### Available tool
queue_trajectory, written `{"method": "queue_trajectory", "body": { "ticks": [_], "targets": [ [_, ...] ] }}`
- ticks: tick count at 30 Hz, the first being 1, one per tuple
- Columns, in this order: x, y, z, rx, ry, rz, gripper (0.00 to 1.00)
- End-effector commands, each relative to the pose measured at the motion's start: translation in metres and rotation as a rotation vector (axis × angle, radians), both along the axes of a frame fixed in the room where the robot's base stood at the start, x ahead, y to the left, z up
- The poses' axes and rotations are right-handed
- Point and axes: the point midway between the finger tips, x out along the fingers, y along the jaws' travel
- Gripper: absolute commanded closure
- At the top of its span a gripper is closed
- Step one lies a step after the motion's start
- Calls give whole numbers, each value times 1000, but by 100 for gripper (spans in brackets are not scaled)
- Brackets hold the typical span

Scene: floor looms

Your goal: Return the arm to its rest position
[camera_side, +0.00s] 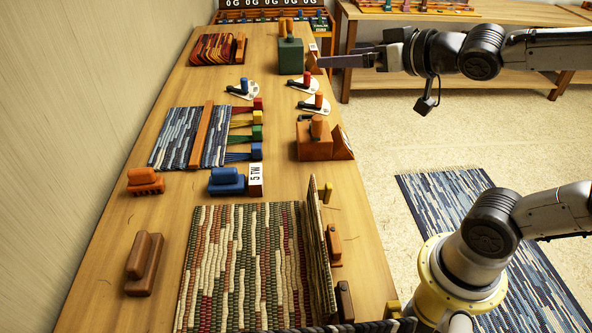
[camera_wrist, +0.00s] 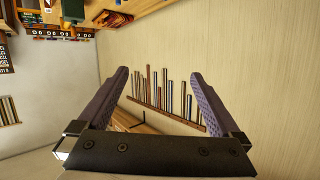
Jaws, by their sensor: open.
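My gripper (camera_side: 322,61) is in the upper right of the side view, above the right edge of the long wooden table (camera_side: 180,200). It points left, and its fingers look close to the green block with an orange knob (camera_side: 290,55); I cannot tell whether they touch. In the wrist view my gripper (camera_wrist: 157,88) has its two purple-grey fingers spread wide. Nothing is between them but the distant pale wall and a rack of upright sticks (camera_wrist: 170,95). My arm reaches in from the right of the side view.
The table holds woven mats (camera_side: 245,265), an orange block with a knob (camera_side: 315,140), a blue block (camera_side: 227,181), small shuttle-like tools (camera_side: 243,89) and coloured combs (camera_side: 257,133). A bench (camera_side: 450,80) stands behind. Open floor with a blue rug (camera_side: 450,195) lies right of the table.

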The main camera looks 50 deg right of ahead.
Motion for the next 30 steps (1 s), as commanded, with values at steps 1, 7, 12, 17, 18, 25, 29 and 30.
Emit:
{"method": "queue_trajectory", "body": {
  "ticks": [1, 7, 12, 17, 18, 25, 29, 30],
  "targets": [
    [-16, 1, 0, -6, 37, -12, 0],
    [-84, 3, -37, -8, 307, -24, 0],
    [-133, 14, -81, -8, 577, 37, 0],
    [-159, 20, -99, -37, 721, 102, 0],
    [-162, 20, -101, -50, 738, 113, 0],
    [-162, 19, -101, -67, 740, 125, 0],
    [-162, 19, -101, -66, 740, 124, 0],
    [-162, 19, -101, -66, 740, 124, 0]
  ]
}}
